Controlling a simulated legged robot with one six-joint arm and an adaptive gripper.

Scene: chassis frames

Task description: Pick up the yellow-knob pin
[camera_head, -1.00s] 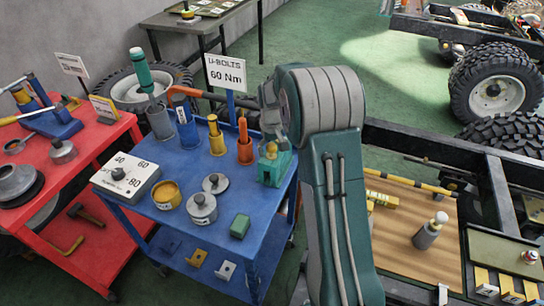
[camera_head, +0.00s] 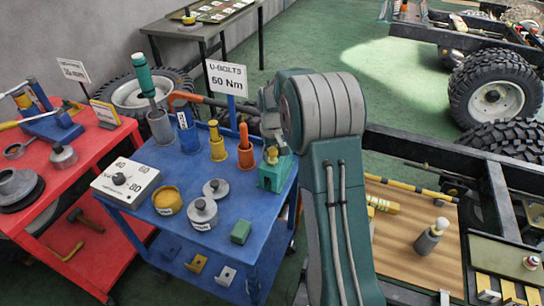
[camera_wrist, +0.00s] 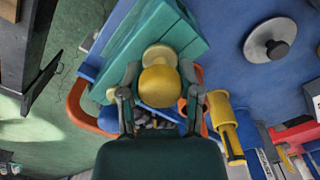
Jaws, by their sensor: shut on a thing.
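The yellow-knob pin (camera_head: 272,153) stands at a teal block (camera_head: 273,178) on the blue cart, near its right edge. In the wrist view its rounded yellow knob (camera_wrist: 160,87) sits between the two fingers of my gripper (camera_wrist: 161,92), with a pale yellow round part just beyond it. The fingers are closed on the knob from both sides. The teal block (camera_wrist: 180,38) lies behind it. The pin's shaft is hidden, and I cannot tell how deep it sits in the block. In the head view my arm hides most of the gripper.
On the blue cart (camera_head: 225,273), a yellow post (camera_head: 217,143) and an orange post (camera_head: 245,150) stand left of the block. A chassis frame (camera_head: 410,150) is at right.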

